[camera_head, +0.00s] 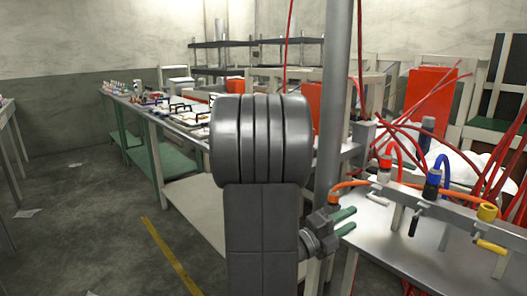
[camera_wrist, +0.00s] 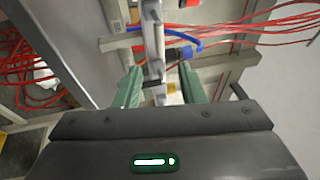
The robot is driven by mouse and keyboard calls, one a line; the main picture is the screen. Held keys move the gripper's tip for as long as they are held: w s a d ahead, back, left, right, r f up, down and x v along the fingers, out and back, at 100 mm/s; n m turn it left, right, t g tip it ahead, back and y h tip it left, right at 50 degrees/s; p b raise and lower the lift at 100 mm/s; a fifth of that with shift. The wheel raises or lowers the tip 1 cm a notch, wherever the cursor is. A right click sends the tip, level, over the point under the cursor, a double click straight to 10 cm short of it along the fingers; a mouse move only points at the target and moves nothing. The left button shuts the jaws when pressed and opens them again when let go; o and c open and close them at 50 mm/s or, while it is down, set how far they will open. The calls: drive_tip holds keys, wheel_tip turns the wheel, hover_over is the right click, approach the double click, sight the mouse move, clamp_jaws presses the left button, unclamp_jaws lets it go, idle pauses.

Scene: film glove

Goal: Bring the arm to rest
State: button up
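My gripper (camera_head: 350,221) has green fingers and sticks out to the right of my dark grey arm in the head view, at the left end of the metal table (camera_head: 375,240). In the wrist view my gripper (camera_wrist: 160,76) shows its two green fingers apart, with nothing held between them. The valve rail (camera_wrist: 152,35) runs behind the gap between the fingers. The rail (camera_head: 450,205) also stands on the table in the head view, with red, blue and yellow fittings. My arm stands up in the middle of the head view and hides part of the benches behind.
Red hoses (camera_head: 440,100) hang and spread at the right. A grey post (camera_head: 335,100) rises close behind my arm. A long bench (camera_head: 155,125) with small items runs back at the left. The floor (camera_head: 90,215) at the left is mostly clear, with a yellow line (camera_head: 172,258).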

sight(379, 202)
drive_tip(key=x, duration=1.3)
drive_tip(key=shift+d+r+p, duration=0.1)
drive_tip(key=shift+d+p, duration=0.2)
drive_tip(key=shift+d, duration=0.05)
drive_tip(key=shift+w+d+r+p, duration=0.1)
drive_tip(key=shift+w+d+p, duration=0.05)
drive_tip(key=shift+p, duration=0.3)
drive_tip(key=shift+f+m+g+p, duration=0.3)
drive_tip(key=shift+m+p, duration=0.15)
drive_tip(key=shift+m, duration=0.35)
drive_tip(key=shift+f+m+g+p, duration=0.3)
drive_tip(key=shift+m+p, duration=0.15)
drive_tip(key=shift+m, duration=0.35)
